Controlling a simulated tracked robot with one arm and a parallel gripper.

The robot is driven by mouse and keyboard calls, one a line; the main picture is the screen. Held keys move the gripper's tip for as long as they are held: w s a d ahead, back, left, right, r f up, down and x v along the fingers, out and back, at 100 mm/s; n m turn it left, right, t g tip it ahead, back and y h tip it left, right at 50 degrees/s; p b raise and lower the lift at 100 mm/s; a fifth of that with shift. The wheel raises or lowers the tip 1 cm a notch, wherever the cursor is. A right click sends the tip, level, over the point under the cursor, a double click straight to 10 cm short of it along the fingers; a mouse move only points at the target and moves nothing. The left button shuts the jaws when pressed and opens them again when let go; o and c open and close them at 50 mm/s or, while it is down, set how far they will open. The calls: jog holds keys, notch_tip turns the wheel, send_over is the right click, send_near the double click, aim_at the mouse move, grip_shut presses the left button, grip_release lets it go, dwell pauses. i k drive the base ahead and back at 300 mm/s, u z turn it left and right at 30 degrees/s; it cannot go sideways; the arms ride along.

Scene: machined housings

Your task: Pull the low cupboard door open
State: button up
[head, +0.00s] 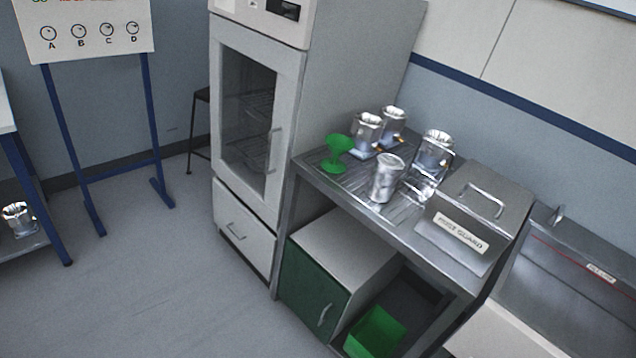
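The low cupboard (350,247) is a pale box under the metal bench, a little right of the middle of the head view. Its dark green door (308,285) faces left and toward me and looks closed. A pale curved handle (324,314) is on the door near its right edge. Nothing touches the handle. My gripper is not in view, so its state does not show.
The metal bench (335,188) holds several shiny housings, a green stand (336,153) and a guard box (472,222). A green bin (375,333) is right of the cupboard. A tall glass-door cabinet (250,110) stands left. Floor (150,290) at left front is clear.

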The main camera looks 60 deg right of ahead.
aim_at(311, 292)
jog(key=z, duration=0.4)
jog(key=i, duration=0.9)
jog(key=z, duration=0.55)
